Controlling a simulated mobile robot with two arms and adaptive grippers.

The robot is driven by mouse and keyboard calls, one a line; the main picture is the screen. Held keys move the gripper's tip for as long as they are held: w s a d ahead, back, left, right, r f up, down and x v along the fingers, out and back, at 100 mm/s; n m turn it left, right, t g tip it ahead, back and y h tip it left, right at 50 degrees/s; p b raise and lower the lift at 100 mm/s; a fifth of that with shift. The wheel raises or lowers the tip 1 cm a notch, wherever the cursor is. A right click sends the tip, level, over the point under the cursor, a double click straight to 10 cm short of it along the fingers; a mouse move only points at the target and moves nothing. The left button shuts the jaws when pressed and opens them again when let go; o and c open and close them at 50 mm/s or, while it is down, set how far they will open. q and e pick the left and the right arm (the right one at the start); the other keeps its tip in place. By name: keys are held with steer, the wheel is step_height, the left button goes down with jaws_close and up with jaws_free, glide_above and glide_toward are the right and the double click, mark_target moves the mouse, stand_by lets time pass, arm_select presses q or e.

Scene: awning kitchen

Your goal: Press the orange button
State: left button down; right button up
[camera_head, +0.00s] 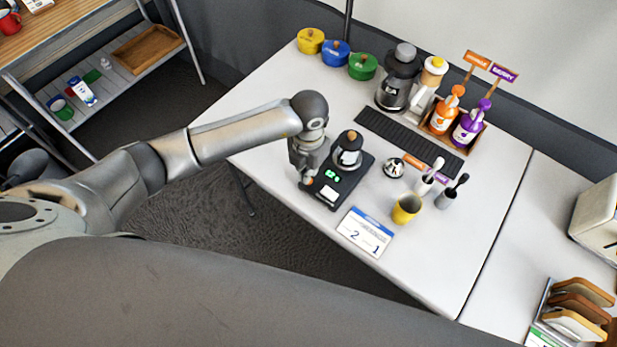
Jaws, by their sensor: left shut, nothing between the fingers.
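A black scale-like device (350,186) with a green lit display and a white pad lies on the white table. A small orange spot, which looks like the orange button (307,182), shows at its left corner. My left gripper (304,178) comes in from the left, points down and is shut and empty. Its tips are right at the orange button and partly cover it; I cannot tell whether they touch it. My right gripper is not in view.
A yellow cup (406,208) and a numbered card (365,232) are to the right and front. A black mat (410,142), a grinder (397,80) and orange (443,112) and purple (470,124) bottles stand behind. Lidded pots (335,53) line the back. The table's left part is clear.

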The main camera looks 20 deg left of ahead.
arm_select(q)
steer(key=shift+f+b, duration=0.3)
steer(key=shift+f, duration=0.05)
stand_by(0.5)
steer(key=shift+f+b, duration=0.8)
steer(key=shift+f, duration=0.15)
steer(key=shift+r, duration=0.15)
steer(key=shift+r+p, duration=0.8)
steer(key=shift+r, duration=0.2)
steer(key=shift+r, duration=0.15)
steer(key=shift+r+p, duration=1.35)
steer(key=shift+r, duration=0.45)
steer(key=shift+r+p, duration=2)
steer(key=shift+r, duration=1)
